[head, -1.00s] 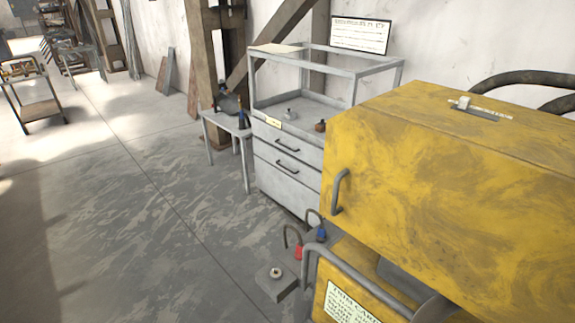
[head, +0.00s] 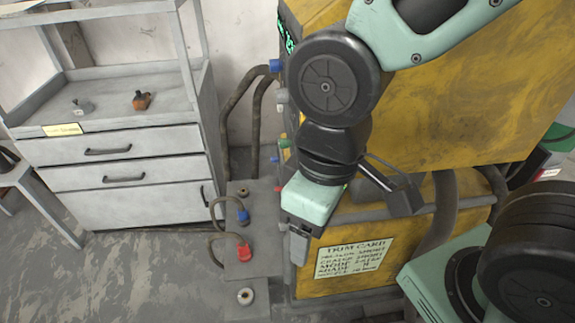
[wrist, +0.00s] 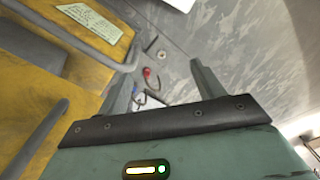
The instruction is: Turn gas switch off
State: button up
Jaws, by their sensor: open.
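The yellow machine (head: 470,120) fills the right of the head view. Several small coloured controls or fittings stand along its left edge: a blue one (head: 276,66), a grey one (head: 281,96) and a green one (head: 284,143) among them. I cannot tell which part is the gas switch. My gripper (head: 299,248) hangs in front of the machine's left front corner, left of the trim card (head: 350,257), pointing down. In the wrist view my gripper (wrist: 163,75) has its fingers spread, with nothing visible between them. My arm hides part of the machine's front.
A low grey base with a red connector (head: 245,252) and a blue connector (head: 243,215) on hoses is left of my gripper. A grey drawer cabinet (head: 120,165) stands behind it. A bent pipe rail runs along the machine's front. Floor at lower left is clear.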

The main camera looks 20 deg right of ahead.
aim_at(284, 143)
jog(key=i+j, duration=0.1)
jog(key=j, duration=0.35)
jog(key=i+j, duration=0.15)
jog(key=j, duration=0.3)
jog(key=i+j, duration=0.1)
jog(key=j, duration=0.35)
jog(key=i+j, duration=0.1)
jog(key=j, duration=0.35)
